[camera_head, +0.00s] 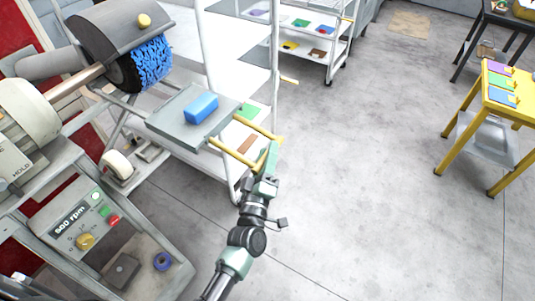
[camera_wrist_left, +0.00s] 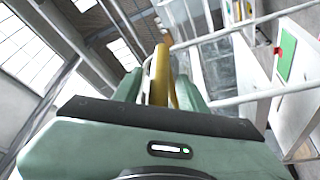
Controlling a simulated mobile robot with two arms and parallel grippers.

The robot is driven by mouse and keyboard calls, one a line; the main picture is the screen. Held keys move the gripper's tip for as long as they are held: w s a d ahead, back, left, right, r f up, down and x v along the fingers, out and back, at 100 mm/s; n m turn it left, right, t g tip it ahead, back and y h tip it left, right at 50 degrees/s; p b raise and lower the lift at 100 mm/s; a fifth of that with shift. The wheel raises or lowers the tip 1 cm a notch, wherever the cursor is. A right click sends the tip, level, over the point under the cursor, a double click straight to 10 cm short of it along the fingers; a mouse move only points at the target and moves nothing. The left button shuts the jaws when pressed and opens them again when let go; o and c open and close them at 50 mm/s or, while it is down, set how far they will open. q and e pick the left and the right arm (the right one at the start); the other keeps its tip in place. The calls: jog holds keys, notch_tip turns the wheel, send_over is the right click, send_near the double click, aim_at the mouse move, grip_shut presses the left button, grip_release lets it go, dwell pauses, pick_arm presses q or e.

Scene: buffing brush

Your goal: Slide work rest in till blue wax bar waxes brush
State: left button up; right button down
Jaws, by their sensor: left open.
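The blue wax bar (camera_head: 201,107) lies on the flat grey work rest (camera_head: 172,124). The brush (camera_head: 152,62), with blue bristles, sits under a grey hood up and left of the bar, with a visible gap between them. A yellow handle (camera_head: 236,153) sticks out from the work rest toward the lower right. My left gripper (camera_head: 270,158) is at the handle's outer end. In the left wrist view its green fingers (camera_wrist_left: 160,88) are open, with a yellow bar (camera_wrist_left: 161,72) of the handle showing between them. Whether they touch it I cannot tell. My right gripper is not in view.
A white shelf rack (camera_head: 300,30) with coloured items stands behind the work rest. A yellow table (camera_head: 515,105) is at the right. The floor between is clear.

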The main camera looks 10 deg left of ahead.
pick_arm(q)
jog(key=b+v, duration=0.2)
jog(key=v, duration=0.5)
jog(key=shift+s, duration=0.4)
jog(key=shift+f, duration=0.2)
jog(key=s+f+m+g+h, duration=0.1)
jog(key=s+f+m+g, duration=0.25)
jog(key=f, duration=0.75)
jog(key=s+f+m+g+h, duration=0.1)
jog(key=s+f+m+g, duration=0.2)
jog(key=f, duration=0.8)
jog(key=s+f+m+g, duration=0.25)
jog(key=s+f, duration=0.25)
jog(key=f, duration=0.6)
jog(key=s+a+f+m+g, duration=0.1)
jog(key=s+a+f+g, duration=0.2)
jog(key=s+f, duration=0.3)
jog(key=s+a+f+m+g+y, duration=0.1)
jog(key=s+a+f+g, duration=0.3)
jog(key=s, duration=0.9)
jog(key=s+a+f+m+g+y, duration=0.1)
jog(key=s+a+f+m+g, duration=0.1)
jog(key=s+a+f, duration=0.4)
jog(key=s+f+g, duration=0.1)
jog(key=s+f, duration=0.1)
jog(key=s, duration=0.2)
jog(key=shift+f+m, duration=0.35)
jog(key=shift+m, duration=0.05)
